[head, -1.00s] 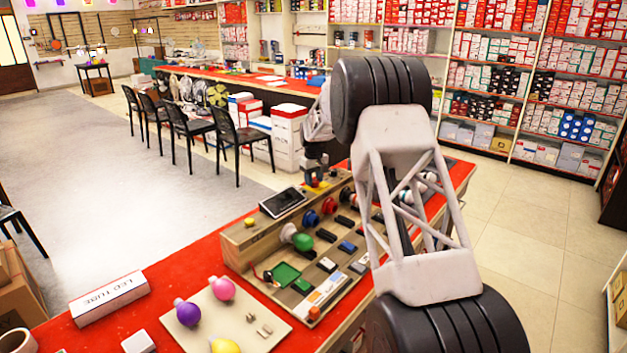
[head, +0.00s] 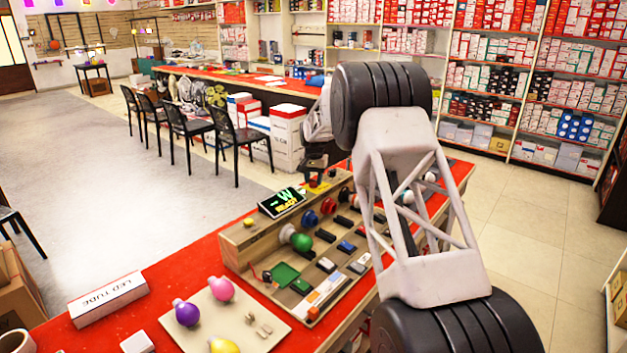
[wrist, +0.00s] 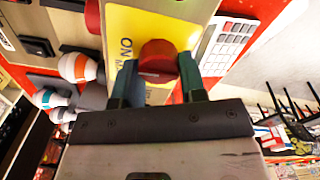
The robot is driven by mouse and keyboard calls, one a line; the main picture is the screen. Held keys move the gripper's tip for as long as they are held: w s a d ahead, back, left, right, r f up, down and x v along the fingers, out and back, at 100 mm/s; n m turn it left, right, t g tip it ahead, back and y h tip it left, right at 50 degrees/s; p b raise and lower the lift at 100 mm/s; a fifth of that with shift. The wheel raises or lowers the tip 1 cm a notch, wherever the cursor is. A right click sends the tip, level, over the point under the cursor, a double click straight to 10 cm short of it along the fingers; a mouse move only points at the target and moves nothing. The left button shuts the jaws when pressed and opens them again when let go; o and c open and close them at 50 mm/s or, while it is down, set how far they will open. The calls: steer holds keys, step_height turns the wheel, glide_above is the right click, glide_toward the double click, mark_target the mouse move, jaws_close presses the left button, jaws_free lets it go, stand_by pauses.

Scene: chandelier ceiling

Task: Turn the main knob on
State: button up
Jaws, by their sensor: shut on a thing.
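The main knob (wrist: 158,58) is red and sits on a yellow plate (wrist: 135,24) marked "ON" in the wrist view. My gripper (wrist: 160,78) has one finger on each side of the knob and is shut on it. In the head view my gripper (head: 314,172) is at the far end of the wooden test panel (head: 236,250), partly hidden by my arm. The knob is too small there to make out its angle. A small display (head: 282,202) beside it is lit with green and yellow text.
The panel holds several bulbs, including a green one (head: 301,242), and switches. A board (head: 205,320) with coloured bulbs and an LED tube box (head: 108,298) lie on the red counter (head: 160,300). In the wrist view, a keypad (wrist: 225,45) is right of the knob.

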mark_target(314, 180)
steer(key=shift+m, duration=0.3)
steer(key=o, duration=0.9)
steer(key=shift+r, duration=0.15)
steer(key=shift+r, duration=3.8)
